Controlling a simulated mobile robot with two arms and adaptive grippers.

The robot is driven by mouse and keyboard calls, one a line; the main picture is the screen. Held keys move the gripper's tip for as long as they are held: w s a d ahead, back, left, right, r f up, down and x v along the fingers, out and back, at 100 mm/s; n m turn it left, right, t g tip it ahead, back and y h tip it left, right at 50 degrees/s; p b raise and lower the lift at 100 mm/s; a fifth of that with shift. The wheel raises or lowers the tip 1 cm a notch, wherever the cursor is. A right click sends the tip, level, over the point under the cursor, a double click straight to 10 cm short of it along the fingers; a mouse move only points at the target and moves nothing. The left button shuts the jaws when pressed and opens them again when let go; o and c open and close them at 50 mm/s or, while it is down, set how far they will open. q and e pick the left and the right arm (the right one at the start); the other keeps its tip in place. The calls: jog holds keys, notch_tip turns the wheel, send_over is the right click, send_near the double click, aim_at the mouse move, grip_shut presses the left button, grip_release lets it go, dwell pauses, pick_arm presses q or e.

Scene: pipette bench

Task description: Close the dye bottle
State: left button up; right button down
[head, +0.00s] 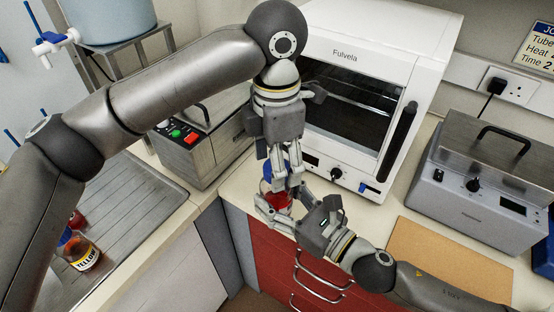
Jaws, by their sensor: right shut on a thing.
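The dye bottle (279,200), with red contents, stands upright near the counter's front edge, left of the white oven. Something blue, apparently its cap (267,171), shows at its top beside my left fingers. My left gripper (284,180) points down from above at the bottle's top; its fingers hide much of the cap, and I cannot tell whether they grip it or whether the cap is seated. My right gripper (272,212) comes in low from the right and is shut on the bottle's body.
A YELLOW-labelled bottle (82,252) and another red bottle (76,220) stand on the draining board (140,200) at left. The white oven (340,160) is close behind my grippers. A grey bath (205,150) stands left of them, another grey unit (475,180) at right. A brown board (440,255) is bare.

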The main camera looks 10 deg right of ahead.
pick_arm(q)
notch_tip(320, 180, up, 4)
jog(key=shift+r, duration=0.1)
jog(key=shift+c, duration=0.3)
